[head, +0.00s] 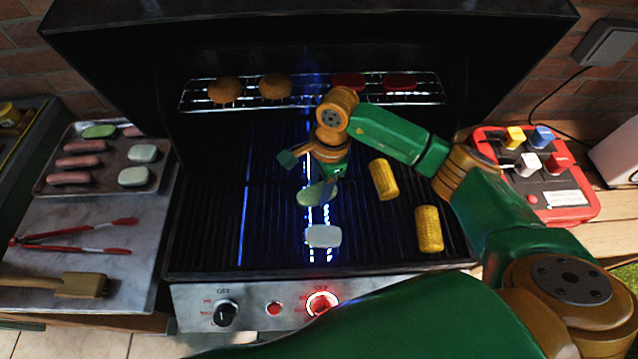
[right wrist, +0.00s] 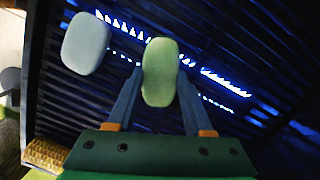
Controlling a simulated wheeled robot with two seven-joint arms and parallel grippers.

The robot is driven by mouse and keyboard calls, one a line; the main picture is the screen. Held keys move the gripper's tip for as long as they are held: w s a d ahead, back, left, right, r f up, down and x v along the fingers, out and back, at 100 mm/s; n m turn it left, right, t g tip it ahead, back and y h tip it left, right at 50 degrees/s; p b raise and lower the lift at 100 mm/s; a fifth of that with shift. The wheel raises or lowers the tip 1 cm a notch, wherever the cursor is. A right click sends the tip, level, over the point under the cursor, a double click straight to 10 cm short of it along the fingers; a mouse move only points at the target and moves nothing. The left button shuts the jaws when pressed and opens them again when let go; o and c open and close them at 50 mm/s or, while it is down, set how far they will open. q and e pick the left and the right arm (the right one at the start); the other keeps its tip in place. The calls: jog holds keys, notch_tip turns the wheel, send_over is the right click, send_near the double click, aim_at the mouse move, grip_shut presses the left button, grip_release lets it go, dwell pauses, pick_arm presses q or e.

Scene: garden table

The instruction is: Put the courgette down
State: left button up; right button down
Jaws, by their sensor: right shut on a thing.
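The courgette (head: 312,194), a pale green oval slice, is between the fingers of my right gripper (head: 308,172) over the middle of the grill grate (head: 215,200). In the right wrist view the courgette (right wrist: 160,70) sits between the two blue-grey fingers. The gripper is shut on it, pointing down at the grate. I cannot tell whether the courgette touches the bars. A pale whitish slab (head: 323,236) lies on the grate just in front of it, and shows at the upper left in the right wrist view (right wrist: 86,43). My left gripper is not in view.
Two corn cobs (head: 383,179) lie right of the gripper. Patties and red pieces sit on the upper rack (head: 310,92) behind. The grate's left side is bare. A tray (head: 105,156) with sausages, tongs (head: 75,241) and a brush (head: 60,285) are left of the grill.

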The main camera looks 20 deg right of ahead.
jog(key=shift+c, duration=1.5)
grip_release()
jog(key=shift+f, duration=0.1)
jog(key=shift+r+p, duration=0.35)
jog(key=r, duration=0.2)
jog(key=r+b, duration=0.1)
jog(key=r, duration=0.1)
jog(key=d+r+b, duration=0.1)
jog(key=r, duration=0.1)
jog(key=shift+w, duration=0.1)
jog(key=shift+r, duration=0.6)
